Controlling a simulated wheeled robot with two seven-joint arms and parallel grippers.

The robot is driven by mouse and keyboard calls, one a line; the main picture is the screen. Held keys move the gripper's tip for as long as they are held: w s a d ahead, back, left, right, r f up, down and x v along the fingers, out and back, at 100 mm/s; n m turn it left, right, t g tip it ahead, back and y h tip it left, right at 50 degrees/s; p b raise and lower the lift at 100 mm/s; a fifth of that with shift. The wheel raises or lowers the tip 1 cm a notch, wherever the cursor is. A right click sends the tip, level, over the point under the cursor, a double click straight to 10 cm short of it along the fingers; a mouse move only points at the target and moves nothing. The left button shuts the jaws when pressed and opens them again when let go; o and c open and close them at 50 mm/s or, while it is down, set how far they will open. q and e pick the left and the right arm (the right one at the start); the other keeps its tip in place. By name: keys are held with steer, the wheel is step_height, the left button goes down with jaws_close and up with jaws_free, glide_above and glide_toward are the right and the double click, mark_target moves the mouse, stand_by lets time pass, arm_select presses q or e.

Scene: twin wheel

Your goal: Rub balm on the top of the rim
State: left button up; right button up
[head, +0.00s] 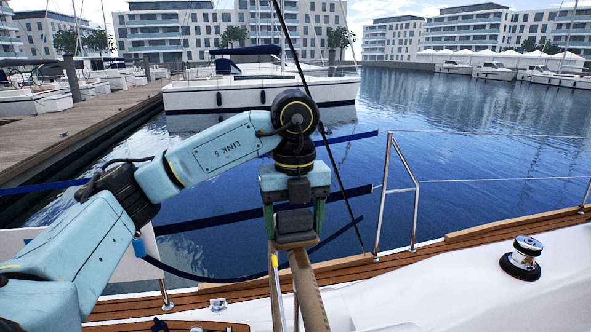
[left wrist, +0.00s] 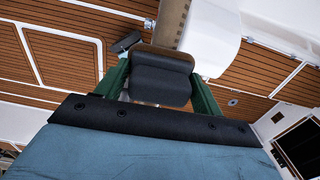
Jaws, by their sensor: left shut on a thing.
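The wheel's tan rim (head: 309,290) rises from the bottom of the head view, and its top is partly hidden by my left gripper and the pad. Part of the rim (left wrist: 171,22) also shows at the top of the left wrist view. My left gripper (head: 294,222) points down over the rim's top. Its green fingers are shut on a dark grey pad (head: 295,240), which also shows between the fingers in the left wrist view (left wrist: 160,82). The pad is at the rim's top; I cannot tell whether it touches. No balm is distinguishable. My right gripper is out of view.
A steel guard-rail post (head: 386,200) and thin lifelines stand beyond the rim. A dark rope runs diagonally close by my left gripper. A winch (head: 521,258) sits on the white deck at the right. Water and a moored boat (head: 262,92) lie beyond.

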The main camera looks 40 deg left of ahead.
arm_select(q)
steer(key=shift+w+a, duration=0.55)
steer(key=shift+a, duration=0.1)
step_height(320, 180, up, 5)
steer(key=p, duration=0.3)
steer(key=shift+w+a+f+p, duration=0.1)
steer(key=shift+a+p, duration=0.05)
steer(key=shift+p, duration=0.15)
step_height(320, 180, up, 2)
steer(key=shift+w+a+r+p, duration=0.1)
steer(key=shift+w+p, duration=0.05)
steer(key=shift+p, duration=0.85)
steer(key=shift+r+p, duration=0.55)
steer(key=shift+r, duration=0.25)
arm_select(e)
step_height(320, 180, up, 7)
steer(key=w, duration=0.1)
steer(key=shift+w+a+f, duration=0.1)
